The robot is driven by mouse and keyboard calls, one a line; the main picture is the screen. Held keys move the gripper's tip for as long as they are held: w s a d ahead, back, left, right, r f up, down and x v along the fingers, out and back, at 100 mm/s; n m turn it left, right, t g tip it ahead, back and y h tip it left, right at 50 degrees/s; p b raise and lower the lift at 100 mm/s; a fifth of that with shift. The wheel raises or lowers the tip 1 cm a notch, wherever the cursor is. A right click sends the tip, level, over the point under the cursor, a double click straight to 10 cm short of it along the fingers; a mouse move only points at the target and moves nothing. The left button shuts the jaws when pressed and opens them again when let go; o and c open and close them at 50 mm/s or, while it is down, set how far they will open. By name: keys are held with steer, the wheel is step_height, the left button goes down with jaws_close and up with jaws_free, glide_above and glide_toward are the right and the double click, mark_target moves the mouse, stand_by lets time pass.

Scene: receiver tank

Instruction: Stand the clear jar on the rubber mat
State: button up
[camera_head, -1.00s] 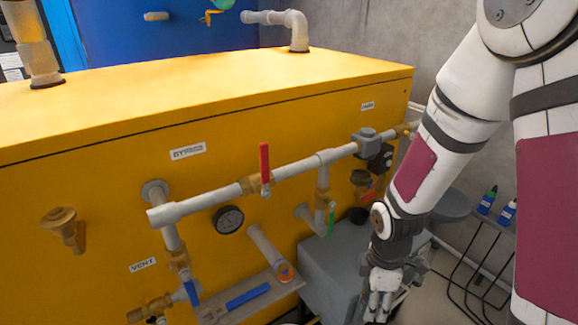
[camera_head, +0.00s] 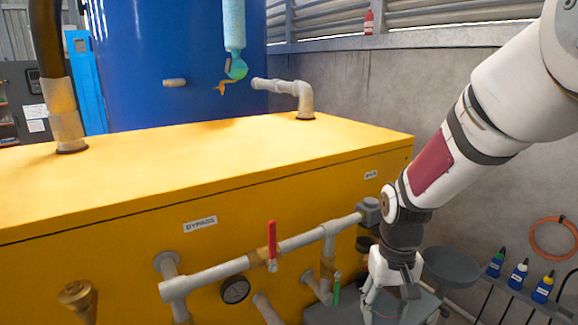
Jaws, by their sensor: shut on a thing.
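My gripper (camera_head: 388,300) hangs at the lower right, in front of the right end of the yellow cabinet, fingers pointing down. It is shut on what seems to be the clear jar, which is see-through and hard to make out between the white fingers near the bottom edge. Its outline and tilt cannot be told. I cannot make out a rubber mat in this view.
The yellow cabinet (camera_head: 200,150) has a wide bare top with pipes at its back. A grey pipe with a red lever (camera_head: 272,245) runs along its front. A round grey stool (camera_head: 450,266) and several small bottles (camera_head: 519,274) stand at right.

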mark_target(391, 291)
steer(key=r+p, duration=0.1)
steer(key=p, duration=0.1)
steer(key=r+p, duration=0.2)
steer(key=p, duration=0.1)
steer(key=r+p, duration=0.2)
steer(key=shift+s+p, duration=0.3)
steer(key=shift+p, duration=0.05)
steer(key=r+p, duration=0.1)
steer(key=p, duration=0.2)
steer(key=s+r+p, duration=0.1)
steer(key=r+p, duration=0.1)
steer(key=p, duration=0.1)
steer(key=s+r+p, duration=0.1)
steer(key=p, duration=0.2)
steer(key=shift+s+r, duration=0.1)
steer(key=shift+r, duration=0.05)
